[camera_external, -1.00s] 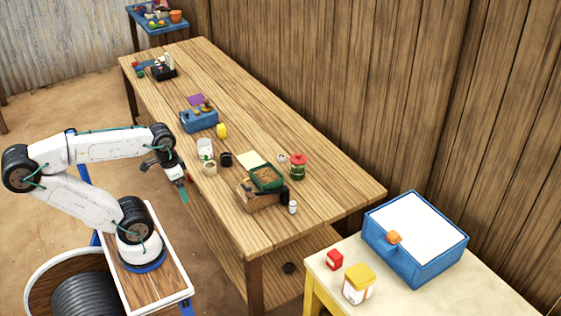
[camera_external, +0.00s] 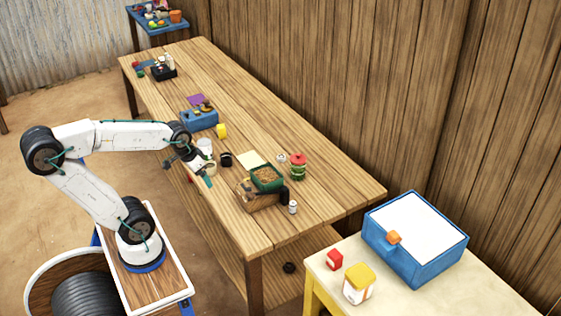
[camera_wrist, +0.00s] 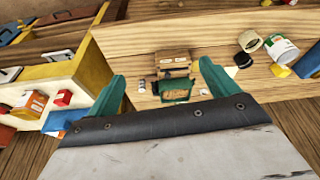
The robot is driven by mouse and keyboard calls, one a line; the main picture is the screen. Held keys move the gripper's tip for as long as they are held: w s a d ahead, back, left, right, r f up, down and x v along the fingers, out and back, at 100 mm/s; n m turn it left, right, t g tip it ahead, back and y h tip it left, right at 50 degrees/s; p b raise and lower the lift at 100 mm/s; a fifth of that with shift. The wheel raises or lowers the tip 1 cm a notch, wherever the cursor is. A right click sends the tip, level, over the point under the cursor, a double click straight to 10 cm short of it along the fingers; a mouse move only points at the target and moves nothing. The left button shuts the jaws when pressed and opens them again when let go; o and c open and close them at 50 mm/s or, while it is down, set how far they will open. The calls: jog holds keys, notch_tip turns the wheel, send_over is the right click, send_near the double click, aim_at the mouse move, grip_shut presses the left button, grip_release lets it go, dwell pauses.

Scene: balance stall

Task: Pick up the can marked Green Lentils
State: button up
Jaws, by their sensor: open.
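A white can with a green band (camera_wrist: 281,48) lies at the right of the wrist view; its lettering is too small to read, so I cannot tell whether it says Green Lentils. In the external view the white can (camera_external: 205,145) stands on the long table, partly hidden by my wrist. A red-topped green jar (camera_external: 298,167) stands farther right; its marking is not legible either. My gripper (camera_external: 207,180) is open and empty above the table's front edge, pointing down. In the wrist view its two green fingers (camera_wrist: 162,70) are spread wide, with the white can outside them to the right.
A green tray of brown grains (camera_external: 267,177) sits by a wooden box (camera_external: 255,200). A black cup (camera_external: 225,159), a cream cup (camera_external: 210,168) and a small white bottle (camera_external: 293,208) stand nearby. A blue box (camera_external: 199,120) is farther back. The right table holds a blue cooler (camera_external: 415,255).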

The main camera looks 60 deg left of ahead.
jog(key=w+a+f+n+t+y, duration=0.25)
jog(key=w+a+f, duration=0.25)
jog(key=w+a, duration=0.55)
jog(key=n+t+y, duration=0.4)
jog(key=n+y, duration=0.1)
jog(key=y, duration=0.3)
send_near(205, 139)
jog(key=shift+w+a+f+h, duration=0.15)
jog(key=shift+w+a+f, duration=0.15)
jog(key=shift+w, duration=0.2)
jog(key=shift+w+a+f+h, duration=0.1)
jog(key=shift+w+a+f, duration=0.15)
jog(key=shift+w, duration=0.2)
jog(key=x, duration=0.7)
jog(key=shift+a+f, duration=0.2)
jog(key=shift+a, duration=0.2)
jog(key=c, duration=1.3)
jog(key=shift+r, duration=0.1)
